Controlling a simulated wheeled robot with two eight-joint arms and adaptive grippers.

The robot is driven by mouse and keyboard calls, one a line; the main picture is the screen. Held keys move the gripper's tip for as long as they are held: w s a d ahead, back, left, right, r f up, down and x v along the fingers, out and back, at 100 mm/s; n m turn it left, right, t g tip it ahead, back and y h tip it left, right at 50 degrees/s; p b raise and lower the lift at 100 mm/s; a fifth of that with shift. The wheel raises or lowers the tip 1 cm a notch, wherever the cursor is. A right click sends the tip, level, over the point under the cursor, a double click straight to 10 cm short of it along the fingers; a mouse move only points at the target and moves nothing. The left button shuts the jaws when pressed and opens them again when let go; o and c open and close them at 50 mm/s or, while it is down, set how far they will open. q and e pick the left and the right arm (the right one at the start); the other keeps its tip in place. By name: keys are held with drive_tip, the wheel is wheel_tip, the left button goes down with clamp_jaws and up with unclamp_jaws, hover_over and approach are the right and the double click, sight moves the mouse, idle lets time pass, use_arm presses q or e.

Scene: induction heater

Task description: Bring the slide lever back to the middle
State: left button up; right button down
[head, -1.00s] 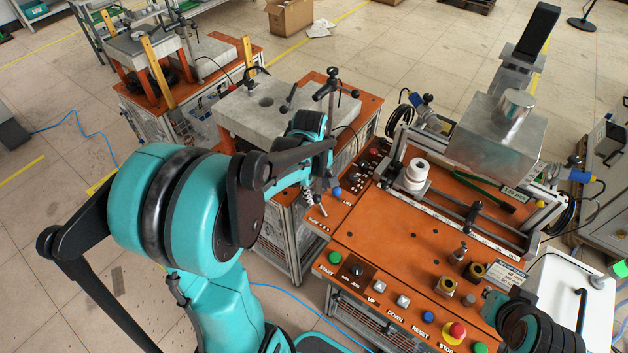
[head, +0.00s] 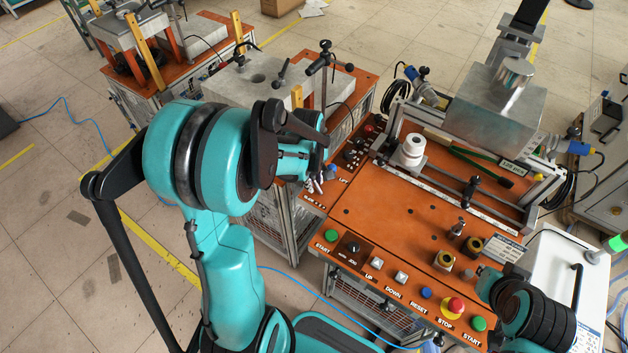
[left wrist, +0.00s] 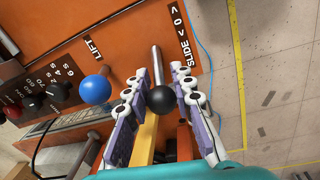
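The slide lever (left wrist: 160,98) is a metal rod with a black ball knob, beside the SLIDE label (left wrist: 187,48) in the left wrist view. My left gripper (left wrist: 160,104) is open, with one finger on each side of the black knob. I cannot tell whether either finger touches it. In the head view, my left gripper (head: 318,180) is at the panel's left edge, largely behind my arm. My right gripper is out of view.
The LIFT lever with a blue knob (left wrist: 95,88) stands close left of my fingers; this knob also shows in the head view (head: 331,170). Rotary knobs (left wrist: 35,103) lie farther left. The orange panel (head: 385,225) holds push buttons along its front edge.

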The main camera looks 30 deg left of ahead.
use_arm(q)
clamp_jaws()
drive_tip(key=shift+d, duration=0.15)
drive_tip(key=shift+d+r+y, duration=0.15)
drive_tip(key=shift+d+y, duration=0.4)
drive_tip(key=shift+y, duration=0.65)
drive_tip(key=shift+s+d+r+y+b, duration=0.1)
drive_tip(key=shift+d+y+b, duration=0.25)
drive_tip(key=shift+y+b, duration=0.4)
drive_tip(key=shift+s+d+r+y+b, duration=0.1)
drive_tip(key=shift+d+y+b, duration=0.3)
drive_tip(key=shift+y, duration=0.55)
drive_tip(key=shift+a, duration=0.1)
drive_tip(key=o, duration=0.9)
unclamp_jaws()
drive_tip(key=shift+c, duration=0.2)
drive_tip(key=shift+w, duration=0.1)
